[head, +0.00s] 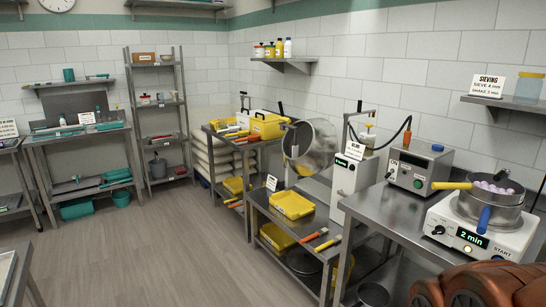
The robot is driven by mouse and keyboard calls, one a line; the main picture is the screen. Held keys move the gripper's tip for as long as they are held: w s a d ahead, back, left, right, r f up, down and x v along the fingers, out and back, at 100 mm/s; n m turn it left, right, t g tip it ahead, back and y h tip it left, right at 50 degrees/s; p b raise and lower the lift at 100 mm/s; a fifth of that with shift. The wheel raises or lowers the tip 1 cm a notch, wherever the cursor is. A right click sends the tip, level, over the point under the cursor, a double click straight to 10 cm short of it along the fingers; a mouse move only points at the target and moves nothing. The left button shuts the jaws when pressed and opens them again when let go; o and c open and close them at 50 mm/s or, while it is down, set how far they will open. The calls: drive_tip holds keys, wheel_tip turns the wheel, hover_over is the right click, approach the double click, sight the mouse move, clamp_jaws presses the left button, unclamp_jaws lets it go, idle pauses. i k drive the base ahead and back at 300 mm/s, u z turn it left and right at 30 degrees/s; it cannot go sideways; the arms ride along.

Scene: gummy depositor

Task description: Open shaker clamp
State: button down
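The shaker (480,238) is a white unit on the steel bench at the right, with a lit "2 min" display and the word START. A round metal sieve (496,198) sits on top with pale lilac lumps in it. A yellow handle (452,185) sticks out to its left, and a blue handle (484,218) points down at its front. I cannot tell which part is the clamp or whether it is open.
A grey control box (418,168) stands behind the shaker on the steel bench (390,208). A "SIEVING" sign (487,86) is on the wall shelf above. A lower table with a yellow tray (292,204) is left of the bench. The floor (160,245) at left is clear.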

sight(502, 173)
drive_tip(key=z, duration=1.1)
